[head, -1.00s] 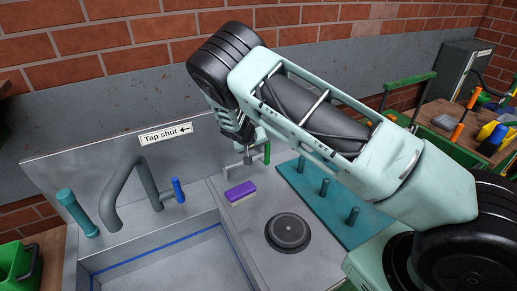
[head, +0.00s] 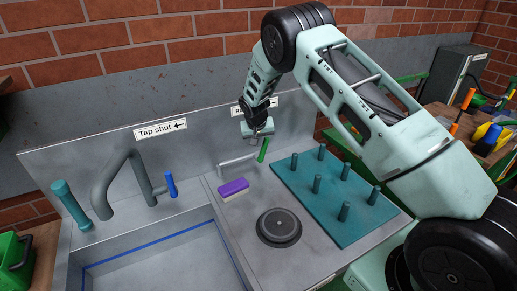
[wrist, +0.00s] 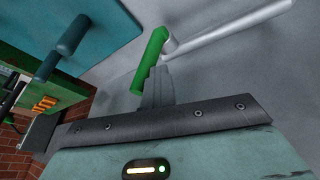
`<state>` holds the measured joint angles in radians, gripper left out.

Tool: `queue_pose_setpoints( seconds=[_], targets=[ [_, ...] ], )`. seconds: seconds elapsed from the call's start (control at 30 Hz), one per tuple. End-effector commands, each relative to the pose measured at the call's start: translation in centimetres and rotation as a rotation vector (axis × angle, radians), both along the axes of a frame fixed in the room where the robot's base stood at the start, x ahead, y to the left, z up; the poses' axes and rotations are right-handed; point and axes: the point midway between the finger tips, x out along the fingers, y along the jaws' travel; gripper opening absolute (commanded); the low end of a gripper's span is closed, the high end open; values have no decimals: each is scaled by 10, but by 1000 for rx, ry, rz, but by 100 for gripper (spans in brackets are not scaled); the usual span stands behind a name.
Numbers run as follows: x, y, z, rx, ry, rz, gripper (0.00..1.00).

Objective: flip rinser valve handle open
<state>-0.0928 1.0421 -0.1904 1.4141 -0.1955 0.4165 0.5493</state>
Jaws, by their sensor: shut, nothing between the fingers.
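The green valve handle (head: 263,150) sits at the right end of a thin silver pipe (head: 238,160) by the back of the sink counter. It stands slanted, its top leaning right in the head view. In the wrist view the handle (wrist: 150,60) runs slanted from the pipe's end (wrist: 235,30). My gripper (head: 256,139) is shut and empty, at the upper part of the handle. In the wrist view the closed fingertips (wrist: 158,76) overlap the handle's side; I cannot tell whether they touch. The round dark rinser (head: 279,227) is on the counter in front.
A teal peg board (head: 330,222) lies right of the rinser. A purple brush (head: 233,188) lies left of the handle. A grey tap (head: 105,185) with a blue lever (head: 171,184) stands at the sink, under a "Tap shut" sign (head: 161,130). Another sign is partly hidden behind my arm.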

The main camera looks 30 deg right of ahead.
Motion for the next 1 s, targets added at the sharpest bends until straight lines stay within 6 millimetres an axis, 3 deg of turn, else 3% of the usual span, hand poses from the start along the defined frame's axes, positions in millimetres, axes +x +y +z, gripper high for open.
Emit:
queue_pose_setpoints(
  seconds=[0.03, 0.5, 1.0],
  targets=[
    [1, -11, -3, 47, -1, -12, 0],
    [2, -50, -15, 489, -4, -8, 0],
    [2, -82, -44, 953, -5, -2, 0]
  ],
)
